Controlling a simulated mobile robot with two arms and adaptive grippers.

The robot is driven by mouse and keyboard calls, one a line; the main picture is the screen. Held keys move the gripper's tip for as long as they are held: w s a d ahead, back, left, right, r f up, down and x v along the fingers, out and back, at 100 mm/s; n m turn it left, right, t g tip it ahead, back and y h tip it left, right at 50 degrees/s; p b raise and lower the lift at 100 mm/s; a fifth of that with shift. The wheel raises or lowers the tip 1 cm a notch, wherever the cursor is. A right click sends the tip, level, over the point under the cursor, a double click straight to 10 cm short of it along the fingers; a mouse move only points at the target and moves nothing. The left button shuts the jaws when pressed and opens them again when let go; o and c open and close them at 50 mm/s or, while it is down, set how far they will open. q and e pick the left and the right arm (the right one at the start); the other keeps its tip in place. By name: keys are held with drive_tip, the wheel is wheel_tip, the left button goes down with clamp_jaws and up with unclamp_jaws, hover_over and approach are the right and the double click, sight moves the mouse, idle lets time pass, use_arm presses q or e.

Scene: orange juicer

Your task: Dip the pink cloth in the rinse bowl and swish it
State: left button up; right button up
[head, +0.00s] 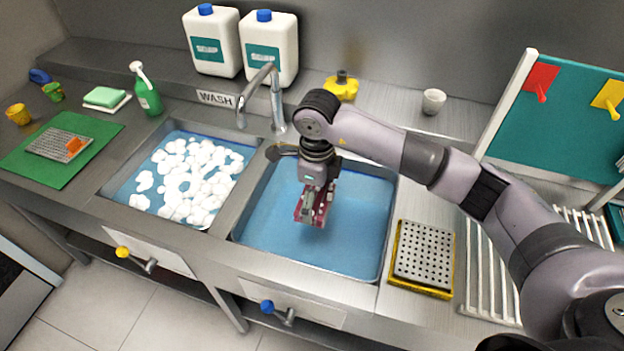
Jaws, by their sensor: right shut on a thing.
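My right gripper (316,205) points down over the right-hand basin (262,248), which holds clear blue water without foam. It is shut on the pink cloth (301,211), of which only a small dark-pink part shows around the fingers. The cloth is over the middle of the water; I cannot tell whether it touches the surface. The gripper hides the rest of it. My left gripper is not in view.
A left basin (150,203) holds white foam, with a tap (272,95) between the basins. A perforated block on a yellow tray (422,255) and a white rack (480,265) stand right. White jugs (212,45) and a green spray bottle (147,95) stand behind.

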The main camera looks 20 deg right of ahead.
drive_tip(key=shift+w+a+f, duration=0.1)
drive_tip(key=shift+a+f, duration=0.05)
drive_tip(key=shift+f, duration=0.1)
drive_tip(key=f, duration=0.1)
drive_tip(key=f+b, duration=0.2)
drive_tip(key=shift+s+d+f, duration=0.25)
wheel_tip(320, 180, down, 12)
drive_tip(key=b, duration=0.8)
drive_tip(key=shift+w+a+r, duration=0.1)
drive_tip(key=shift+w, duration=0.05)
use_arm(q)
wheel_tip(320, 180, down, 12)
drive_tip(key=b, duration=0.2)
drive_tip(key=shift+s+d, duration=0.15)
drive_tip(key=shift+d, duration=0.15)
use_arm(e)
drive_tip(key=shift+f, duration=1)
